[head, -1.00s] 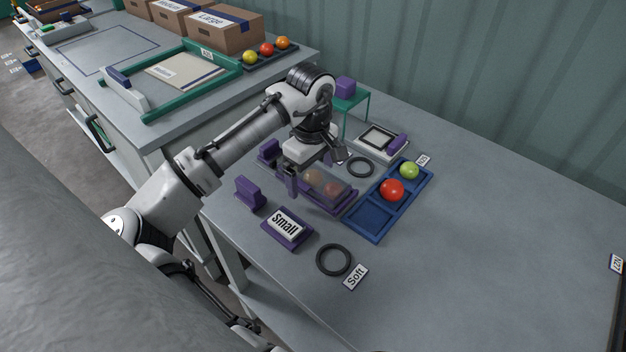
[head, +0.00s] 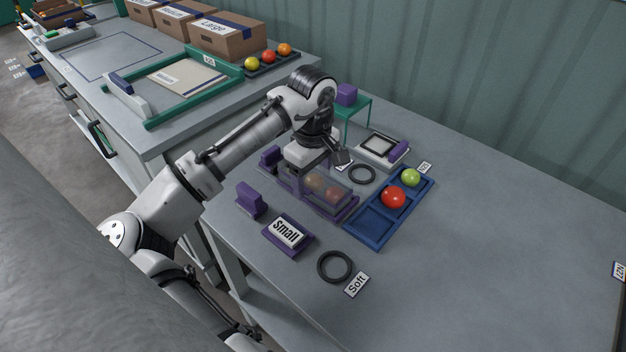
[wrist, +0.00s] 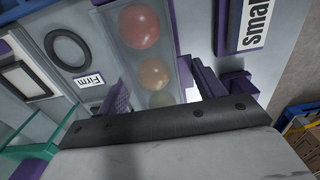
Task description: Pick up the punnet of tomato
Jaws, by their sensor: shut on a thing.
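The punnet of tomatoes (head: 328,190) is a clear plastic box with red and orange fruit inside. It lies in the purple holder (head: 341,214) on the near table. My gripper (head: 305,176) is down over its left end, shut on it; its fingertips are mostly hidden in the head view. In the wrist view the punnet (wrist: 151,52) shows three tomatoes in a row, red, orange and a dim greenish one. My purple fingers (wrist: 160,90) stand at either side of it. I cannot tell whether the punnet is clear of the holder.
A blue tray (head: 366,231) with a red and a green tomato stands just right of the punnet. Purple blocks, a "Small" sign (head: 287,231), dark rings (head: 335,267) and a scale-like device (head: 381,146) surround it.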

